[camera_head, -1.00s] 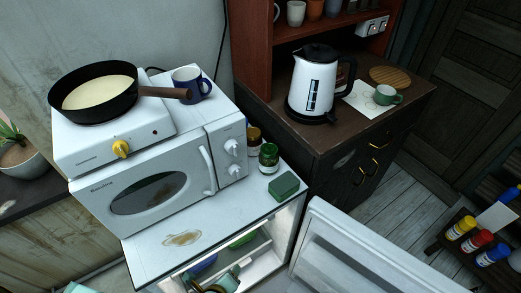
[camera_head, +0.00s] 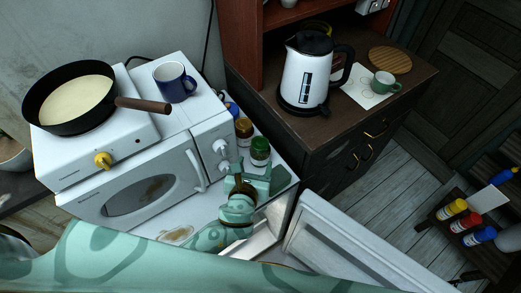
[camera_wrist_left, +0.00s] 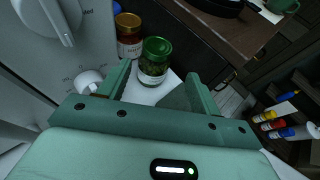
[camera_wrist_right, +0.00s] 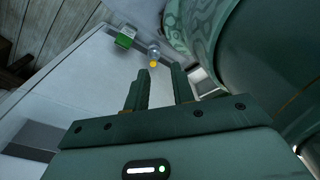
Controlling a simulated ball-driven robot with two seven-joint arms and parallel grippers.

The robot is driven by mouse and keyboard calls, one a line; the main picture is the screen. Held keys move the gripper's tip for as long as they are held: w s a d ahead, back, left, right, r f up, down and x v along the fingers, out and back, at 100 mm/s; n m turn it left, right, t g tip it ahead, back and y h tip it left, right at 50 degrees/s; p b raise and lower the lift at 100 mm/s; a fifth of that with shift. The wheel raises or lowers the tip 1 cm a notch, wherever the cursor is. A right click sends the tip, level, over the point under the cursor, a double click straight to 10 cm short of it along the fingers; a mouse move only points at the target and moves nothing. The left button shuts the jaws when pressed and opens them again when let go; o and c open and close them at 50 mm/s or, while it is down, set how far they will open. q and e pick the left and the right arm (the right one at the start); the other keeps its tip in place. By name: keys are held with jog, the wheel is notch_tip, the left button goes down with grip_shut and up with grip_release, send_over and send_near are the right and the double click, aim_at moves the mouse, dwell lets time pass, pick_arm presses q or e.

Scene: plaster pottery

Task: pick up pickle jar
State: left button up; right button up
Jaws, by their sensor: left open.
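The pickle jar is a glass jar with a green lid (camera_head: 260,150), upright on the white fridge top to the right of the microwave. In the left wrist view the jar (camera_wrist_left: 155,62) shows green contents and stands ahead, between the lines of my open fingers. My left gripper (camera_head: 254,172) is open and empty, just in front of the jar at the near side; whether it touches cannot be told. My right gripper (camera_wrist_right: 161,72) shows only in its wrist view, with a gap between its fingers and nothing held.
A brown jar with an orange-brown lid (camera_head: 243,131) stands close left of the pickle jar, with the white microwave (camera_head: 150,190) beyond. A stove with a frying pan (camera_head: 75,100) is on the microwave. A kettle (camera_head: 308,75) stands on the dark cabinet. The fridge door (camera_head: 350,240) is open.

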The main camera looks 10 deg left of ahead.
aim_at(260, 146)
pick_arm(q)
jog(key=x, duration=0.6)
jog(key=shift+f+b, duration=0.1)
jog(key=shift+b, duration=0.3)
jog(key=shift+w+a+f, duration=0.15)
jog(key=shift+w, duration=0.1)
jog(key=b+x, duration=0.1)
jog(key=x, duration=0.3)
jog(key=shift+a+f, duration=0.1)
jog(key=shift+s, duration=0.1)
pick_arm(e)
jog(key=shift+w+d+f, duration=0.15)
jog(key=shift+w+f, duration=0.05)
jog(key=shift+f, duration=0.4)
jog(key=shift+w+d+f, duration=0.1)
jog(key=shift+w+f, duration=0.1)
jog(key=shift+f, duration=0.4)
pick_arm(q)
grip_shut()
pick_arm(e)
jog(key=shift+w, duration=0.1)
